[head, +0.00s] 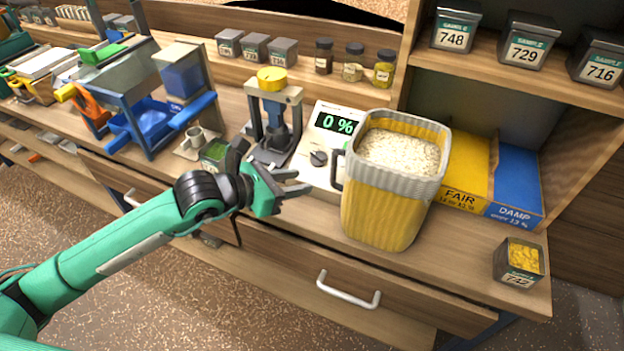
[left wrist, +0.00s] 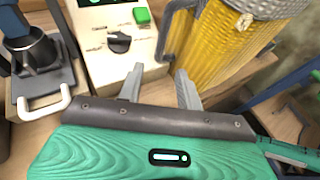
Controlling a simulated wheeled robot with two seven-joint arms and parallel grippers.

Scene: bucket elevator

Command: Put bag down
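The yellow bag (head: 385,210) stands upright on the wooden counter, full of pale grain, with a grey ribbed rim and a dark handle (head: 338,170) on its left side. My left gripper (head: 302,182) is left of the bag, over the counter's front edge. In the left wrist view its two fingers (left wrist: 160,88) are apart with nothing between them, just short of the handle. My right gripper is not in view.
A meter reading 0 % (head: 328,135) stands behind the bag's left side. A press with a yellow knob (head: 271,78) is left of it. Yellow FAIR (head: 465,175) and blue DAMP (head: 515,185) bins are to the right. A small sample box (head: 519,262) sits at the front right corner.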

